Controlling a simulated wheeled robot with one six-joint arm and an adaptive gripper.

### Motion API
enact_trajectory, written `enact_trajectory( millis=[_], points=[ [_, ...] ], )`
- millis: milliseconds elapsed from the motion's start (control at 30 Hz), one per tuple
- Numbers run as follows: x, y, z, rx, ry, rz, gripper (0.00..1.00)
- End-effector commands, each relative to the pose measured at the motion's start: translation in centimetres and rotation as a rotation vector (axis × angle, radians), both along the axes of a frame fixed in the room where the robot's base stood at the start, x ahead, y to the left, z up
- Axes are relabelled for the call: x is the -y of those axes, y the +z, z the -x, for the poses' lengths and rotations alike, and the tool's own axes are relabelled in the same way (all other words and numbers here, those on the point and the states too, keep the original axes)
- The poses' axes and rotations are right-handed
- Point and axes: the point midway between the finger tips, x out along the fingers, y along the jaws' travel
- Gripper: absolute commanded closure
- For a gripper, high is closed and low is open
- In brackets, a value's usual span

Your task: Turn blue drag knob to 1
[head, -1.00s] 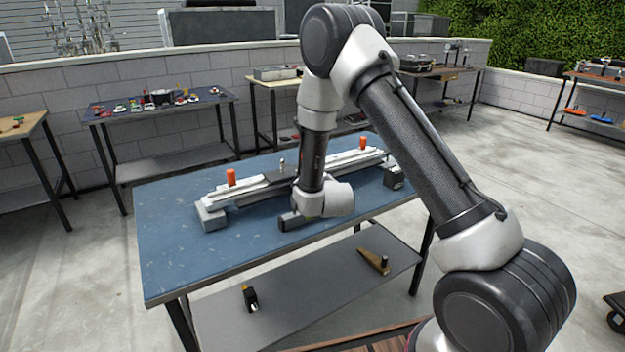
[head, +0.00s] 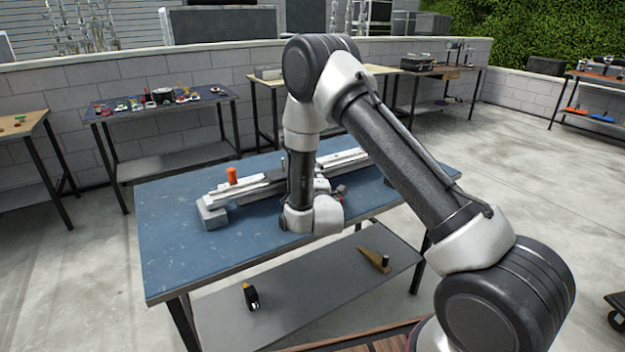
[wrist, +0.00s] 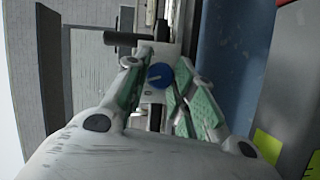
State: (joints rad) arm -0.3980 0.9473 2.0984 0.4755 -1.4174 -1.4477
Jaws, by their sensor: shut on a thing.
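The blue drag knob (wrist: 160,76) shows in the wrist view as a small round blue knob with a pale line across its face. It sits on a light metal mount between my gripper's green-padded fingers. My gripper (wrist: 164,72) is shut on the knob, with one finger on each side. In the head view the knob and the fingertips are hidden behind my wrist. The long white rail device (head: 215,199) lies across the blue table (head: 180,250). Which number the knob points at is too small to read.
An orange post (head: 232,176) stands on the rail's left part. In the wrist view a dark bar (wrist: 122,39) sticks out just beyond the knob. The table's front left is clear. A lower shelf (head: 300,305) holds a few small items. Other workbenches stand along the wall.

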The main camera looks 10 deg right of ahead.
Motion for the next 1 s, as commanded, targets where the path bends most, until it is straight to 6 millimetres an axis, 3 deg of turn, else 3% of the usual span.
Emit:
enact_trajectory(
  millis=[400, 433, 567, 1000],
  points=[
    [0.06, -0.12, 0.06, -0.001, -0.001, 0.007, 0.98],
    [0.06, -0.12, 0.06, -0.001, -0.001, 0.007, 0.73],
    [0.04, -0.10, 0.05, -0.001, -0.001, 0.006, 0.53],
    [-0.05, -0.07, 0.43, 0.000, 0.000, 0.006, 0.53]
  ],
)
